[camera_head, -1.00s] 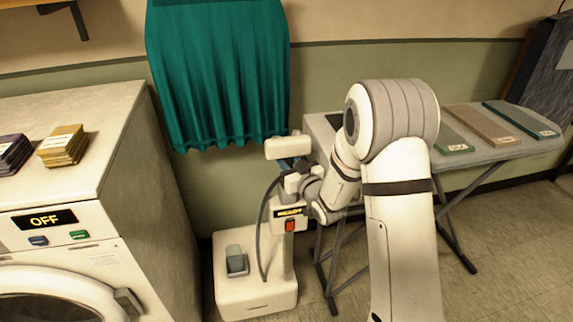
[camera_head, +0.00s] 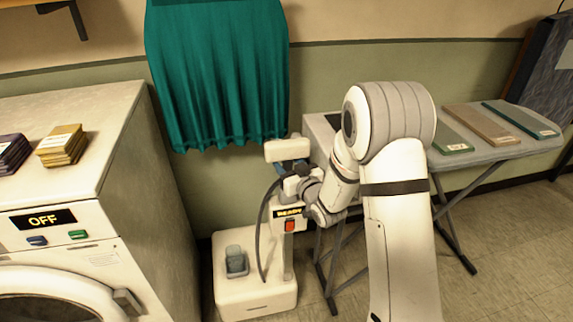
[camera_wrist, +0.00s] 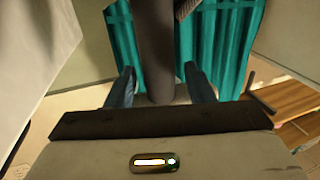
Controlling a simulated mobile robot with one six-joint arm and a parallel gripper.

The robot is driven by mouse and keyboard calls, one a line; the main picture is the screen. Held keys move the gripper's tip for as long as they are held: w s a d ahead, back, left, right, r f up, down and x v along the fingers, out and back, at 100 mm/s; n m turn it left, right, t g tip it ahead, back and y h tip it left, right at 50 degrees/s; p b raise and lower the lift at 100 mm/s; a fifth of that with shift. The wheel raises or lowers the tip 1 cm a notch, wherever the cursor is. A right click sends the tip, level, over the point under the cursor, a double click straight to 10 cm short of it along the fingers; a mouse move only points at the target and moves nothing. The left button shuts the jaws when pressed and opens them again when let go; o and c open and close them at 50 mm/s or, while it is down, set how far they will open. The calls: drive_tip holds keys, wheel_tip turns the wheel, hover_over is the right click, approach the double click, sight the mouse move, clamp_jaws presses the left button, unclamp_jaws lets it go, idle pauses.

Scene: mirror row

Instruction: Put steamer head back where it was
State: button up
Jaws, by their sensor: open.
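The white steamer head (camera_head: 287,148) sits at the top of the steamer's post, above its READY display (camera_head: 289,212). My gripper (camera_head: 285,169) is just below the head, partly hidden by my own wrist. In the wrist view its two blue fingers (camera_wrist: 162,88) are spread wide. A dark round handle or post (camera_wrist: 157,45) stands between them, with a visible gap on each side. Whether the head is fully seated in its holder cannot be told.
The steamer's white base (camera_head: 262,300) stands on the floor with a dark hose (camera_head: 263,235) rising from it. A teal curtain (camera_head: 218,75) hangs behind. A washer (camera_head: 60,260) is at left. An ironing board (camera_head: 460,157) with several folded cloths is at right.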

drive_tip(key=shift+r, duration=0.25)
drive_tip(key=s+d+r+m+g+h+b, duration=0.15)
drive_tip(key=s+d+m+g+h, duration=0.55)
drive_tip(key=s+d, duration=0.95)
drive_tip(key=s+r+g+h, duration=0.1)
drive_tip(key=s+r+g, duration=0.1)
drive_tip(key=s, duration=0.7)
drive_tip(key=s+d+r+g+h, duration=0.1)
drive_tip(key=s+g, duration=0.3)
drive_tip(key=s, duration=0.5)
drive_tip(key=shift+s+d+r+n, duration=0.2)
drive_tip(key=shift+d+r+n, duration=0.1)
drive_tip(key=shift+r+n, duration=0.15)
